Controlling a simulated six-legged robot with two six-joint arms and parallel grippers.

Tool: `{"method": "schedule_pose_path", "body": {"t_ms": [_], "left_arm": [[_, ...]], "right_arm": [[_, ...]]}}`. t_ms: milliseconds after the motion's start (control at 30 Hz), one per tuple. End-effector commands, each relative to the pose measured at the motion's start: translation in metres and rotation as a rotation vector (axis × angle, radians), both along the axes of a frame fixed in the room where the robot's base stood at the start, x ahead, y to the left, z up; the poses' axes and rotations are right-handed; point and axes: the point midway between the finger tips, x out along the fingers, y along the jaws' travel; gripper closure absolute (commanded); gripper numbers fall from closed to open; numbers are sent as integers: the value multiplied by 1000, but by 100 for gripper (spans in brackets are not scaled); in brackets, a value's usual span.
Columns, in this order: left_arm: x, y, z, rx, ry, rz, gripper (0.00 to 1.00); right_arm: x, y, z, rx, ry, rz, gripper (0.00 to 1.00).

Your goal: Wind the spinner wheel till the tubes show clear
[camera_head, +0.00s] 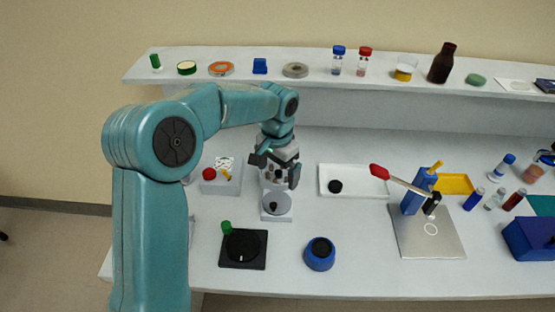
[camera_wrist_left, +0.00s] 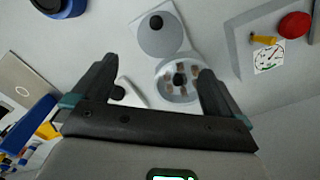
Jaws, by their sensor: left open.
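A white device sits on the bench with a round grey disc with a black knob (camera_head: 277,204) at its near end; the disc also shows in the left wrist view (camera_wrist_left: 155,36). Beside the disc, the left wrist view shows a round bowl (camera_wrist_left: 178,98) with a black hub and several small brownish pieces, perhaps tubes; whether they are clear I cannot tell. My left gripper (camera_head: 276,173) is open and empty above this bowl, hiding most of it in the head view. A black square base with a round dial and green knob (camera_head: 243,248) stands nearer. My right gripper is not in view.
A grey box with a red button (camera_head: 209,174) and gauge stands left of the gripper. A white tray (camera_head: 352,194) lies right. A blue pot (camera_head: 320,255) is nearer. A blue stand (camera_head: 418,192) with a red-handled lever is farther right. Bench around the pot is clear.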

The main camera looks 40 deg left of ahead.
Motion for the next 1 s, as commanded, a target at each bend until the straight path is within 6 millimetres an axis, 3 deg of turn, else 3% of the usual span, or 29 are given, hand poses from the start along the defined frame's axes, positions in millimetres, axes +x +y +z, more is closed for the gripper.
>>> {"method": "schedule_pose_path", "body": {"t_ms": [100,300,733,867,1000], "left_arm": [[1,0,24,1,-4,0,0],[1,0,46,1,-2,-1,0],[0,0,48,0,2,40,0],[-5,1,51,4,32,288,0],[-9,5,57,20,54,731,0]], "right_arm": [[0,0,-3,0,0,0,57],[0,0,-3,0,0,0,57],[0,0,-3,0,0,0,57],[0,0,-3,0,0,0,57],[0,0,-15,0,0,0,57]]}}
